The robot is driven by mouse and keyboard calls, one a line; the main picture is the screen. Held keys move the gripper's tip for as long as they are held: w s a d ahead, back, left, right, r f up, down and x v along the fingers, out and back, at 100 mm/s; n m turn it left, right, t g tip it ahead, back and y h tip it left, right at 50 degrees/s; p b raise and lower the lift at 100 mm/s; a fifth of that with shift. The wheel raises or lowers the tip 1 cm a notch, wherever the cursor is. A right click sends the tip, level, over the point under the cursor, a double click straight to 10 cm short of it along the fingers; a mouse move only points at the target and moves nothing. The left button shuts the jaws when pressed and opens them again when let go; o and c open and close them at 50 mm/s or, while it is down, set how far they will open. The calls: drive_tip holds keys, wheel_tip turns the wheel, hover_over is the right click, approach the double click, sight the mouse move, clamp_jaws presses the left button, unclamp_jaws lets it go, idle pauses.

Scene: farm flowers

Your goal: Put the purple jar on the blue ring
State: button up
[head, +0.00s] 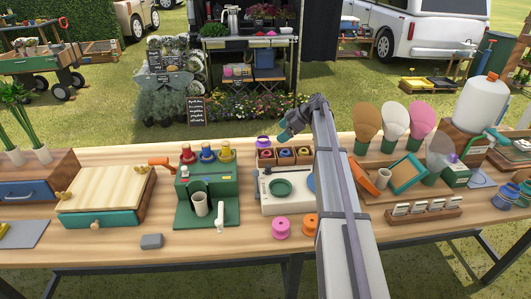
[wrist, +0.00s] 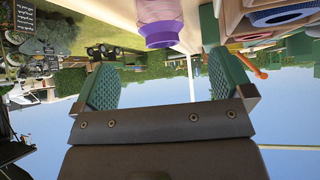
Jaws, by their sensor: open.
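The purple jar (head: 263,142), a pale pinkish body with a purple lid, stands upright at the back edge of the table, beside a small wooden crate. In the wrist view, which is upside down, the jar (wrist: 160,22) shows at the top, beyond the fingertips and apart from them. My gripper (head: 287,131) is open and empty, to the right of the jar; its teal fingers also show in the wrist view (wrist: 166,78). A blue ring (head: 311,182) lies to the right of the green disc on the white unit, partly hidden by my arm.
The wooden crate (head: 265,163) holds several coloured spools. A green stand (head: 184,192) with coloured knobs stands to the left. Pink (head: 281,227) and orange (head: 310,225) spools sit near the front. Fan-shaped paddles and a wooden rack (head: 425,216) stand to the right.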

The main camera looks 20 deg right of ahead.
sight(264, 144)
drive_tip(key=b+x, duration=0.3)
drive_tip(key=x, duration=0.2)
drive_tip(key=shift+f+b, duration=0.2)
drive_tip(key=shift+b, duration=0.1)
drive_tip(key=shift+w+a, duration=0.1)
drive_tip(key=shift+a, duration=0.1)
drive_tip(key=b+x, duration=0.4)
drive_tip(key=x, duration=0.1)
drive_tip(key=shift+w+f, duration=0.1)
drive_tip(key=shift+f, duration=0.1)
drive_tip(key=shift+r, duration=0.2)
drive_tip(key=c, duration=1.2)
wheel_tip(264, 144, up, 10)
drive_tip(key=p, duration=1)
